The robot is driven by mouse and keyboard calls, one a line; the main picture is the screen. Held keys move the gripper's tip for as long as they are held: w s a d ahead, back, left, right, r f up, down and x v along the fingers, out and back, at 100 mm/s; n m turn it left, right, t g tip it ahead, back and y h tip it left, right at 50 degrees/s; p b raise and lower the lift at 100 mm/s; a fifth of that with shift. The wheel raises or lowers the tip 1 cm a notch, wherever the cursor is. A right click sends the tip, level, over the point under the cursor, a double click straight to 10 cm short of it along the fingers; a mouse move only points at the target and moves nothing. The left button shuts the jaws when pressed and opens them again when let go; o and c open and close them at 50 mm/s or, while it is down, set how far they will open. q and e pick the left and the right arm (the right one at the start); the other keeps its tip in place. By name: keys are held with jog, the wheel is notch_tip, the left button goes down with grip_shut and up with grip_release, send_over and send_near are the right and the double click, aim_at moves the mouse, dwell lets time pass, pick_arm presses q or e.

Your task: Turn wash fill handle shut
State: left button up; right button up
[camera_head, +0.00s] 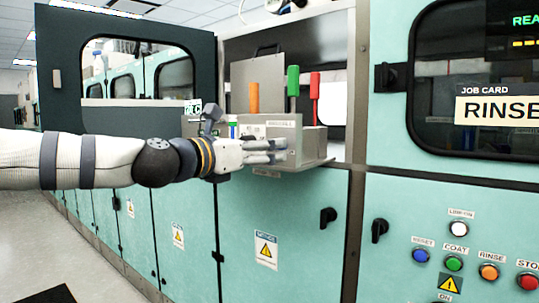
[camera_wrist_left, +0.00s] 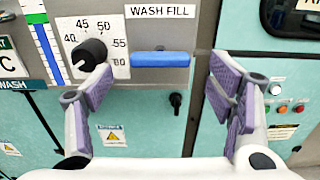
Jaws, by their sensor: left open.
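The wash fill handle (camera_wrist_left: 160,59) is a blue bar lying horizontally under a white WASH FILL label (camera_wrist_left: 160,11) on a grey panel, in the left wrist view. My left gripper (camera_wrist_left: 160,88) is open and empty, with its purple-padded fingers apart on either side of the handle's width. No contact with the handle shows. In the head view my left gripper (camera_head: 272,151) reaches in from the left, fingers pointing right, in front of the grey module. I cannot make out the blue handle there. My right gripper is not in view.
A black dial knob (camera_wrist_left: 90,52) with a numbered scale sits just left of the handle, beside a blue-green gauge (camera_wrist_left: 46,50). Orange (camera_head: 254,97), green (camera_head: 293,82) and red (camera_head: 315,86) upright handles stand at the module. Teal cabinets with a button panel (camera_head: 470,258) lie right.

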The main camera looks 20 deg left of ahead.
pick_arm(q)
jog(key=x, duration=0.3)
jog(key=shift+w+d+r, duration=0.1)
jog(key=shift+w+d, duration=0.05)
jog(key=shift+w, duration=0.05)
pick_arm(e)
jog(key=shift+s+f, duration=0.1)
pick_arm(q)
jog(key=c, duration=1.2)
jog(key=shift+o, duration=0.2)
